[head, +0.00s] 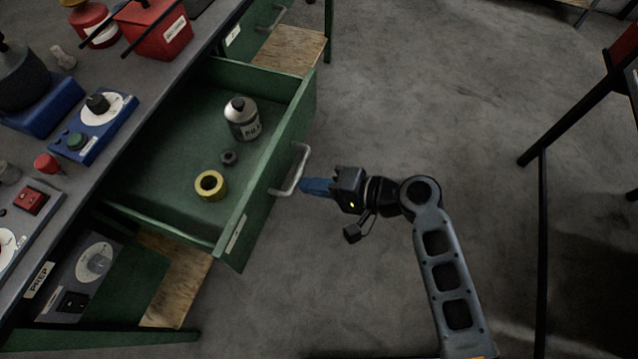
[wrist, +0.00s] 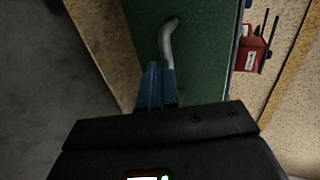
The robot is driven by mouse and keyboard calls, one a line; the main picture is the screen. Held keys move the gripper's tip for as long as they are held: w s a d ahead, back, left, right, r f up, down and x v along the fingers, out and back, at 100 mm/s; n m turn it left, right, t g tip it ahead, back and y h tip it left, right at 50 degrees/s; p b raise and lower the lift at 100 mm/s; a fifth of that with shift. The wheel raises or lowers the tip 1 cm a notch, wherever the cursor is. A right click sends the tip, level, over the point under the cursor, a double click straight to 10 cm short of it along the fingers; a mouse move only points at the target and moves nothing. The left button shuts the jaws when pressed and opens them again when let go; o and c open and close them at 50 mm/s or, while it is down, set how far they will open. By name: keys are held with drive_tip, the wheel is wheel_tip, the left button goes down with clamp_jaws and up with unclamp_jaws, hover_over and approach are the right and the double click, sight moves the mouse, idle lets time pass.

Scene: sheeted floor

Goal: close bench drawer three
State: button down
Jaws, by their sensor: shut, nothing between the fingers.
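A green bench drawer (head: 245,228) stands pulled out from the bench in the head view, with a pale metal handle (head: 291,172) on its front. A label is on the drawer front, but I cannot read its number. My gripper (head: 305,186) has blue fingers and is shut and empty. Its tips are close to the handle, and I cannot tell whether they touch it. In the wrist view the shut fingers (wrist: 156,88) point at the green drawer front (wrist: 205,60), beside the handle (wrist: 168,40).
Inside the drawer are a metal bottle (head: 242,120), a yellow roll (head: 211,185) and a small dark ring (head: 229,158). The bench top (head: 75,190) holds several devices and a red box (head: 155,28). A dark frame (head: 543,230) stands at right. Floor between is clear.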

drive_tip(key=b, duration=0.8)
hover_over(209, 164)
drive_tip(key=d, duration=0.1)
drive_tip(key=shift+s, duration=0.2)
drive_tip(key=shift+w+a, duration=0.1)
drive_tip(key=shift+a, duration=0.15)
drive_tip(key=shift+a+r, duration=0.15)
drive_tip(key=shift+r, duration=0.1)
